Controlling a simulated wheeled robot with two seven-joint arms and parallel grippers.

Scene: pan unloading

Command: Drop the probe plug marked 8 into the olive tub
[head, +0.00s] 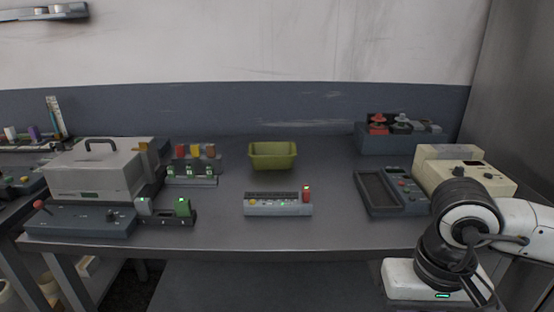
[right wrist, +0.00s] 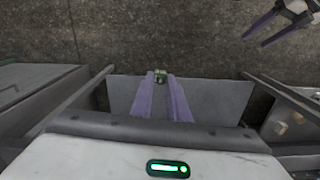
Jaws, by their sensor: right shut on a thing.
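The olive tub (head: 272,156) stands at the back middle of the bench in the head view, and looks empty. My right gripper (right wrist: 160,76) is shut on a small green plug (right wrist: 160,74) at its fingertips, in the right wrist view. Its marking cannot be read. In the head view only my right arm and white gripper housing show, low at the right; the fingers are hidden. My left gripper (right wrist: 254,41) shows at the top right of the right wrist view, its purple fingers apart and empty. No number 8 is legible anywhere.
A grey device (head: 278,208) with a red plug stands before the tub. A dark block (head: 175,216) with a green piece and a grey-lidded box (head: 95,172) are at left. A dark tray device (head: 388,194) and a cream box (head: 465,172) are at right. Bench around the tub is clear.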

